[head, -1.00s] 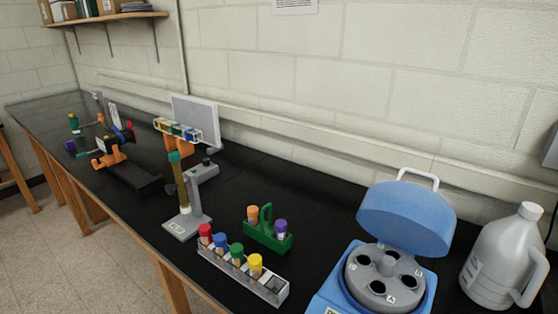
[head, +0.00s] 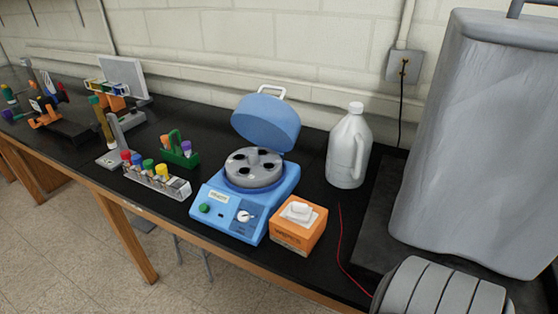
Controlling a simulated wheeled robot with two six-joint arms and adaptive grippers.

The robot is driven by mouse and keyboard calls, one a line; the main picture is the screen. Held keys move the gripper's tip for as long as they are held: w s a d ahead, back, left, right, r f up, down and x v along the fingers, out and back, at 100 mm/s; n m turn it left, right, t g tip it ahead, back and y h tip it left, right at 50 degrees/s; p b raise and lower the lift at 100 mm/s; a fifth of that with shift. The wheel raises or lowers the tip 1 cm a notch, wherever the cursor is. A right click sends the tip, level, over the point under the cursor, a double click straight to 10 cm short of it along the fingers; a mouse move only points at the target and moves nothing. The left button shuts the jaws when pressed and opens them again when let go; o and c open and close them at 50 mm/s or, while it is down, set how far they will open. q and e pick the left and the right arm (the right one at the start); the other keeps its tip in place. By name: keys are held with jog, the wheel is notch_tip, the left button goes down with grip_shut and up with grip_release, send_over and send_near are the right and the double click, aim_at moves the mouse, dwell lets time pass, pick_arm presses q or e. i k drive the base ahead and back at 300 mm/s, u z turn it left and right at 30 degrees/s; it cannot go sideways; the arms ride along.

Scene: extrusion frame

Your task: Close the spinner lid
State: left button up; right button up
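The blue spinner (head: 228,215) stands on the black bench near the middle of the head view. Its blue lid (head: 266,124) is raised and tilted back, with a white handle (head: 265,91) on its top edge. The grey rotor (head: 254,168) below is exposed, with several dark holes. A green button and a white knob are on the front panel. Neither of my grippers is in view.
An orange box (head: 298,228) with a white top stands right of the spinner, and a grey jug (head: 349,148) stands behind it. A tube rack (head: 157,183) and a green tube holder (head: 179,150) are to the left. A large grey object (head: 470,140) fills the right side.

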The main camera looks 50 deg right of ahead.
aim_at(281, 136)
jog(key=z, duration=0.75)
jog(key=i, duration=0.8)
jog(key=z, duration=2.15)
jog(key=k, duration=0.55)
jog(key=u, duration=0.2)
jog(key=i, duration=0.55)
jog(key=z, duration=0.4)
